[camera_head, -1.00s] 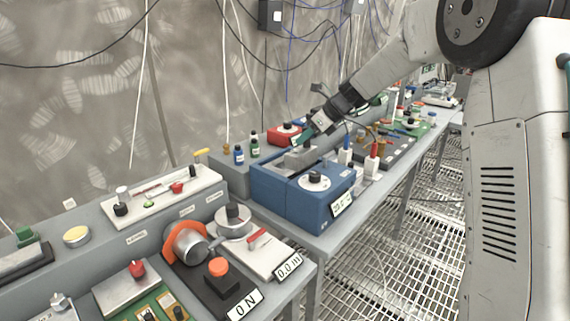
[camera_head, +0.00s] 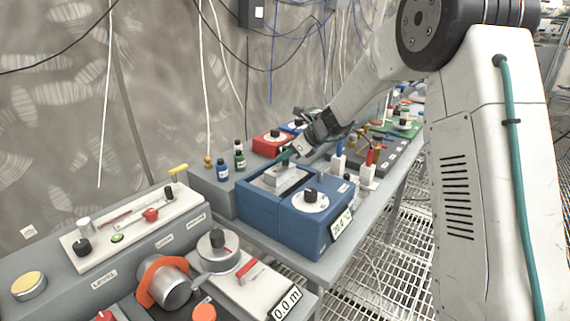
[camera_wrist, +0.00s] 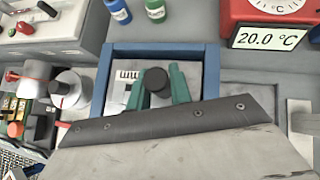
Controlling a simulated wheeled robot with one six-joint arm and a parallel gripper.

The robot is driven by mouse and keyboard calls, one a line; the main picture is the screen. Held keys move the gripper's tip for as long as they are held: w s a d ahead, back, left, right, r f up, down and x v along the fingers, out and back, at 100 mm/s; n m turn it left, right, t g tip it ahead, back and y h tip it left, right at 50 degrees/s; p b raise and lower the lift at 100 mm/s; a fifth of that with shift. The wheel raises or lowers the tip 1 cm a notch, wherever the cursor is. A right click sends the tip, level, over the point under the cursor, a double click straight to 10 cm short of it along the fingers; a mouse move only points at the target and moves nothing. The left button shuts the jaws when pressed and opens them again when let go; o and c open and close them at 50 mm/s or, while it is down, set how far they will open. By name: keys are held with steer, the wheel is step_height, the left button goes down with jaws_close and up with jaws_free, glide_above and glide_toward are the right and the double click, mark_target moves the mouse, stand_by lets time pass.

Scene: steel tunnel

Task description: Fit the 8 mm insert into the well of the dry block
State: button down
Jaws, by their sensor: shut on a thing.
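The dry block (camera_head: 322,238) is a blue box with a white dial and a black knob, on the bench at the middle of the head view. The wrist view shows its blue rim (camera_wrist: 212,70) around a grey opening. The insert (camera_head: 285,176) is a pale grey metal block at that opening, with a white label partly reading "mm" (camera_wrist: 128,76). My gripper (camera_wrist: 157,82) has green fingers shut on the black round grip of the insert. In the head view my gripper (camera_head: 288,156) is above the box's back part. I cannot tell how deep the insert sits.
Blue (camera_head: 222,170) and green (camera_head: 240,161) bottles stand behind the box to the left. A red device (camera_head: 272,142) reading 20.0 °C is behind it. White-based posts with red and blue tops (camera_head: 368,170) stand close on the right. A grated floor lies in front.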

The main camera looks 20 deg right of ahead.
step_height(320, 180, down, 3)
steer(key=shift+r, duration=0.15)
steer(key=c, duration=1.3)
jaws_free()
steer(key=shift+o, duration=0.2)
steer(key=v, duration=1.2)
steer(key=s+a+r+n+g+h, duration=0.15)
steer(key=s+a+r+n, duration=0.35)
steer(key=s, duration=0.6)
steer(key=s+a+r+n+g+h, duration=0.1)
steer(key=s+a+n+g, duration=0.15)
steer(key=s+n, duration=0.65)
steer(key=s+d+f+n+h, duration=0.1)
steer(key=s+n+h, duration=0.1)
steer(key=s+n, duration=0.4)
steer(key=s+d+f+n+g+h, duration=0.1)
steer(key=s+n, duration=0.4)
steer(key=s, duration=1.2)
steer(key=shift+d+f+n+h, duration=0.45)
steer(key=shift+d+h, duration=0.35)
steer(key=shift+h, duration=0.25)
